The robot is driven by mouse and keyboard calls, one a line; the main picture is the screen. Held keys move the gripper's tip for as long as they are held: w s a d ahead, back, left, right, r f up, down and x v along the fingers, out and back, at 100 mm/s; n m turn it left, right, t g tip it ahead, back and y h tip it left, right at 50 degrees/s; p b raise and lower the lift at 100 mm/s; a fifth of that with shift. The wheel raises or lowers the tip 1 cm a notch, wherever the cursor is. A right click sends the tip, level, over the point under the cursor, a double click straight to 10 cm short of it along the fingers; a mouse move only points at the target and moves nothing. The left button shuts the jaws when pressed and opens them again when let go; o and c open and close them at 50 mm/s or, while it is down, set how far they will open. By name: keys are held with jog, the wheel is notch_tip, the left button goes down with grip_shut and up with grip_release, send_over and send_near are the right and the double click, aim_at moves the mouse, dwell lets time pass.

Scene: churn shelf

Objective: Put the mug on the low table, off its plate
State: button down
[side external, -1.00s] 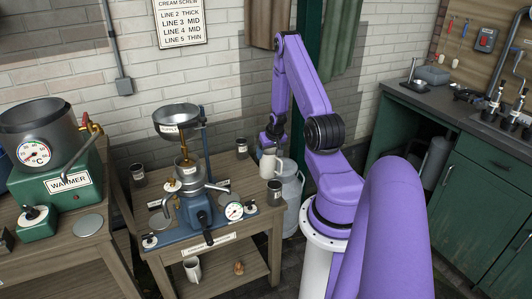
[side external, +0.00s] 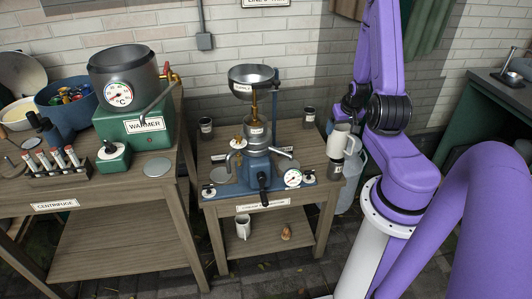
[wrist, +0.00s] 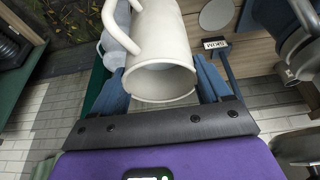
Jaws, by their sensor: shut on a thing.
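My gripper (side external: 346,117) is shut on a white mug (side external: 341,141), beside the right edge of the low wooden table (side external: 270,243). In the wrist view the mug (wrist: 162,50) is tilted in the picture between my two blue fingers (wrist: 167,88), its handle to the left. Paved floor shows around and below it. A pale round plate (wrist: 217,14) lies on a wooden top near a small label, right of the mug in the wrist view. I cannot tell the exact height of the mug above the table.
A separator machine (side external: 257,150) fills the middle of the table top. A milk can (side external: 351,187) stands beyond. Another white mug (side external: 243,227) stands on the lower shelf.

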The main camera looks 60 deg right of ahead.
jog(key=w+d+f, duration=0.8)
jog(key=d+f, duration=0.2)
jog(key=f, duration=0.2)
jog(key=shift+w+d+f, duration=0.15)
jog(key=shift+d+f, duration=0.2)
dwell(0.4)
grip_release()
jog(key=shift+f, duration=0.2)
jog(key=shift+r, duration=0.1)
